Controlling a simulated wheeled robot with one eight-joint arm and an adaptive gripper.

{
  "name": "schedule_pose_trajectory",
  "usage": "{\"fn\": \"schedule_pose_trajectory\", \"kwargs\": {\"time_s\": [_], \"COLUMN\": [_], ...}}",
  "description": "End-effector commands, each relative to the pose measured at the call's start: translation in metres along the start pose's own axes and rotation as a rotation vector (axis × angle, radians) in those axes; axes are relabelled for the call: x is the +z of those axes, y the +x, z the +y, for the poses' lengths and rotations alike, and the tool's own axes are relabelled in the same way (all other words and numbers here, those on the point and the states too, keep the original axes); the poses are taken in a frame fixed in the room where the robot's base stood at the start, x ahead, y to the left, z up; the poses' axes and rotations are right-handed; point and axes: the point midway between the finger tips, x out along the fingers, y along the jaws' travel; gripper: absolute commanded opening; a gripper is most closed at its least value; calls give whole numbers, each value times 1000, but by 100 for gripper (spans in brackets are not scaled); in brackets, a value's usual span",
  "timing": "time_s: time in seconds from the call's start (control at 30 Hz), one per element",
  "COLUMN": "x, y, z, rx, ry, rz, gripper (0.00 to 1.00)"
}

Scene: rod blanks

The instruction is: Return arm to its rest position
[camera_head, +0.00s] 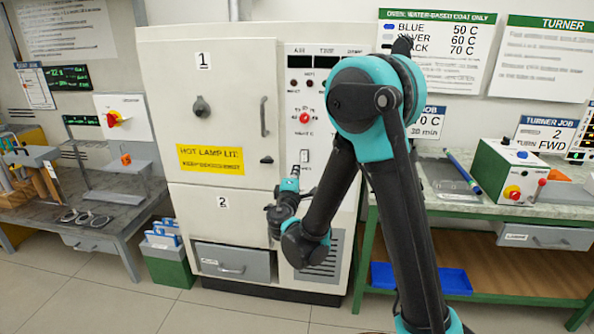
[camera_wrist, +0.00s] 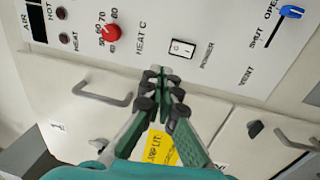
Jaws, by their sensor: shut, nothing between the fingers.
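My gripper (camera_wrist: 162,78) is shut and empty. In the wrist view its fingertips meet just below the oven's power switch (camera_wrist: 181,50), with the panel behind them. I cannot tell the exact gap between fingertips and panel. In the head view the gripper is small and partly merged with the wrist (camera_head: 288,200). The red heat knob (camera_head: 305,118) is on the panel above.
Oven door 1 (camera_head: 220,110) and the lower door 2 (camera_head: 225,215) look closed. A bench (camera_head: 110,205) stands left, with a green bin (camera_head: 168,262) beside it. Open floor lies at front left.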

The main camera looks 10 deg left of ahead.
Motion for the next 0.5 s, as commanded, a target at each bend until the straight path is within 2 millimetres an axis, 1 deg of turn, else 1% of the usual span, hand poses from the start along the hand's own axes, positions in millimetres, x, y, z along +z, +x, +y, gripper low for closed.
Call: {"fn": "schedule_pose_trajectory", "kwargs": {"time_s": [0.07, 0.17, 0.27, 0.3, 0.37, 0.4, 0.47, 0.5], "x": [2, 22, 68, 93, 131, 156, 191, 213], "y": [1, 4, 7, 7, 2, -4, -16, -26], "z": [0, -2, -8, -12, -20, -27, -36, -43], "rx": [-3, -34, -109, -150, -219, -266, -335, -380], "ry": [3, 28, 91, 128, 191, 235, 304, 351], "rz": [-4, -41, -125, -172, -248, -300, -378, -427], "gripper": [0, 0, 0, 0, 0, 0, 0, 0]}}
